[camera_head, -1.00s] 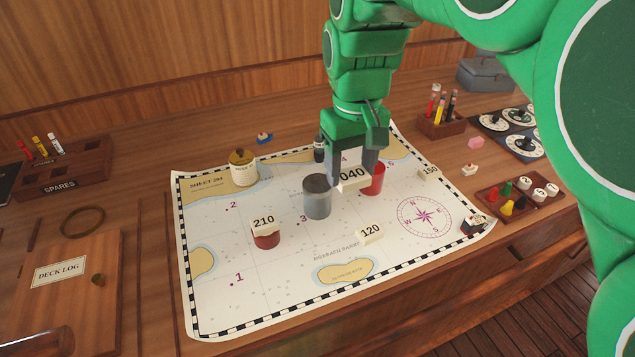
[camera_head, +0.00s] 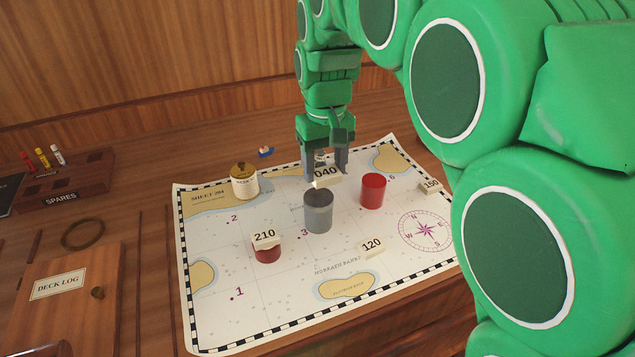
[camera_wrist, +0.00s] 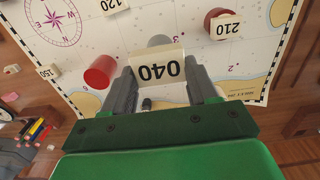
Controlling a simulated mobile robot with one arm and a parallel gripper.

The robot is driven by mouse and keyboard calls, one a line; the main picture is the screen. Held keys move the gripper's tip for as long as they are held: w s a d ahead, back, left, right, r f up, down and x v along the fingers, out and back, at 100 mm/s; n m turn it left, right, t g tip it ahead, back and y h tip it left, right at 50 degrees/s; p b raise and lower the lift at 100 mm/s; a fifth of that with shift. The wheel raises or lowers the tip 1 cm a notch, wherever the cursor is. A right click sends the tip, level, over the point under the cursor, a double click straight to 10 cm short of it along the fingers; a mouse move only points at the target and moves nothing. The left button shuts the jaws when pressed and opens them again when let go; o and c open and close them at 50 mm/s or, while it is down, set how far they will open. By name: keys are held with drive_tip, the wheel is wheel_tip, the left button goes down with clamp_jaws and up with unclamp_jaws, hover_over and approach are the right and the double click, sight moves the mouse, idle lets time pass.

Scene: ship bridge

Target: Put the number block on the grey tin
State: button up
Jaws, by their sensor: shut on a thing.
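The cream number block marked 040 (camera_head: 326,171) is held between the fingers of my gripper (camera_head: 326,168). It also shows in the wrist view (camera_wrist: 158,69), between both fingers. The grey tin (camera_head: 318,213) stands upright on the chart, just in front of and below the held block in the head view. In the wrist view the grey tin (camera_wrist: 158,41) is mostly hidden behind the block. The block appears apart from the tin, above and behind its top.
A taller red tin (camera_head: 373,191) stands right of the grey tin. A short red tin (camera_head: 267,254) carries block 210 (camera_head: 265,236). Block 120 (camera_head: 371,246) and block 150 (camera_head: 431,184) lie on the chart (camera_head: 300,290). A cream jar (camera_head: 244,181) stands behind left.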

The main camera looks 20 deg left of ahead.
hover_over(318, 195)
wheel_tip(318, 195, down, 6)
drive_tip(key=shift+f, duration=1.6)
drive_tip(key=shift+f, duration=0.15)
drive_tip(key=o, duration=1)
wheel_tip(318, 195, up, 12)
drive_tip(key=shift+r, duration=0.15)
